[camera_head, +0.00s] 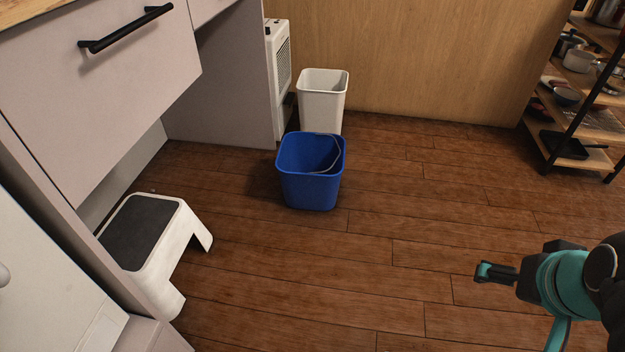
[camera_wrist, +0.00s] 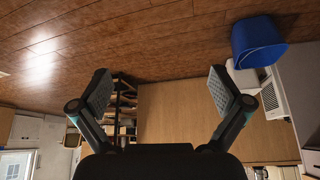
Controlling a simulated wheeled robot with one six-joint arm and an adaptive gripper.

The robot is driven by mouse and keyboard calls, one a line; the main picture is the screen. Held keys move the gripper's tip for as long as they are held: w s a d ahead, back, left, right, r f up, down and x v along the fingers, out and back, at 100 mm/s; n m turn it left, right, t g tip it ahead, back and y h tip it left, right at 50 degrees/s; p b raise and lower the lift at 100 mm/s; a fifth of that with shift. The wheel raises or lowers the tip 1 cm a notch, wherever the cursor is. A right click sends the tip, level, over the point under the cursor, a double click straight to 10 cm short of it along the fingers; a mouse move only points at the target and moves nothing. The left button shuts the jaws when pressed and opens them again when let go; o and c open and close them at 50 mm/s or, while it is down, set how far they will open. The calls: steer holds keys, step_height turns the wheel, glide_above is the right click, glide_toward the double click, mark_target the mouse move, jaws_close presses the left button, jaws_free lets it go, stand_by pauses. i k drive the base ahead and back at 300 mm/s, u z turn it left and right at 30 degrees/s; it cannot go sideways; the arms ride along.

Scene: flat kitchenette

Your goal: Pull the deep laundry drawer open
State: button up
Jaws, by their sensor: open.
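A deep pale drawer front (camera_head: 105,95) with a black bar handle (camera_head: 125,28) fills the upper left of the head view. It looks flush with the cabinet, so it appears closed. My gripper (camera_head: 484,271) is at the lower right of the head view, far from the handle, over open floor. In the wrist view my gripper (camera_wrist: 162,88) has its two fingers spread wide with nothing between them. The drawer's handle cannot be made out in the wrist view.
A white step stool (camera_head: 150,240) with a dark top stands below the drawer. A blue bucket (camera_head: 310,185) and a white bin (camera_head: 322,100) stand beyond it. A shelf rack (camera_head: 570,110) is at the right. The wooden floor between is clear.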

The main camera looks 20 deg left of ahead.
mark_target(81, 81)
steer(key=u, duration=2.05)
